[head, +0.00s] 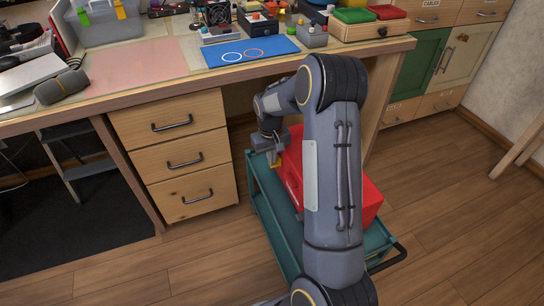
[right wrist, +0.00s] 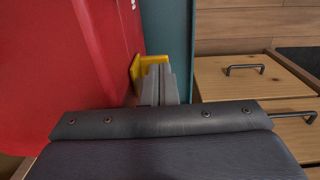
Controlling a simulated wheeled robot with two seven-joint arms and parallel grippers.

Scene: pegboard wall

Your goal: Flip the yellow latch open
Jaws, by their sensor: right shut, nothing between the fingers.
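The red box (head: 293,174) stands on a teal cart (head: 262,207), partly hidden behind my right arm. Its yellow latch (head: 275,165) shows as a small patch on the side facing the drawers. In the right wrist view the red box (right wrist: 60,65) fills the left, and the yellow latch (right wrist: 149,64) sticks out from its face. My right gripper (head: 274,157) is shut with nothing held. In the right wrist view its fingertips (right wrist: 159,84) are right at the latch, overlapping its lower part; I cannot tell whether they touch. My left gripper is not in view.
A wooden workbench (head: 130,96) with drawers (head: 184,164) stands close to the cart's left side. A blue mat (head: 250,52) and several small items lie on its top. The cart's black handle (head: 398,257) points front right.

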